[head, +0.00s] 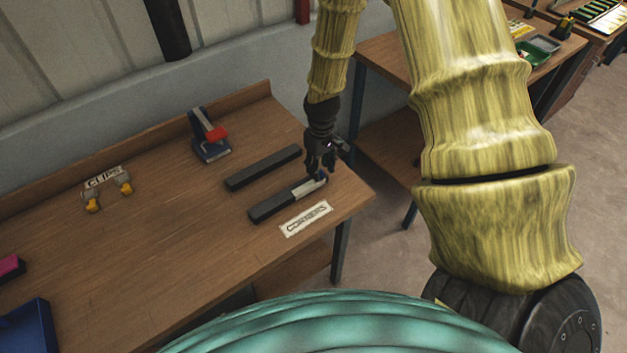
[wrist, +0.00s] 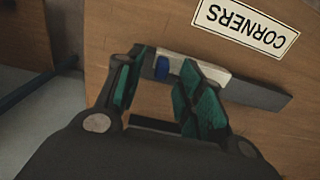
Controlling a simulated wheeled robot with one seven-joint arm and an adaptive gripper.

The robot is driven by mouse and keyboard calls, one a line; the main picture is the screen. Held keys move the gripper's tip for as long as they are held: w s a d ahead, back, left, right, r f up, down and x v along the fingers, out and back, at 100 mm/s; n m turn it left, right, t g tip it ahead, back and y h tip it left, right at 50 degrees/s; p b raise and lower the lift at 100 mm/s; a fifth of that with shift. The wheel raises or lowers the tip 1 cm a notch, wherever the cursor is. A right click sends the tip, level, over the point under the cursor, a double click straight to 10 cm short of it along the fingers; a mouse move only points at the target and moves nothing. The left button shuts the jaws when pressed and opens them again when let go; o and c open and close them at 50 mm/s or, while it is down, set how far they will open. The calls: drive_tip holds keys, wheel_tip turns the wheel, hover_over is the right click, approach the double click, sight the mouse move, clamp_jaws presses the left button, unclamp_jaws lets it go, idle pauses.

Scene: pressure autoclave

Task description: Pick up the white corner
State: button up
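The white corner (head: 309,188) is a pale, elongated piece on the near dark bar, toward its right end, behind the CORNERS label. In the wrist view the white corner (wrist: 212,73) is partly hidden by my right finger. A small blue piece (wrist: 162,68) sits beside it at the bar's end. My gripper (head: 321,170) hangs just above that end of the bar. In the wrist view my gripper (wrist: 160,65) has its green-padded fingers spread apart, with the blue piece showing between them. Whether a finger touches the white corner cannot be told.
The near dark bar (head: 268,207) lies parallel to another dark bar (head: 263,168) on the wooden table (head: 180,230). The CORNERS label (head: 306,218) lies in front. A blue-and-red device (head: 210,138) stands behind. Yellow clips (head: 92,201) lie by the CLIPS label (head: 102,177).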

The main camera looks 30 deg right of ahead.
drive_tip(key=shift+f, duration=1)
clamp_jaws()
drive_tip(key=shift+r, duration=0.1)
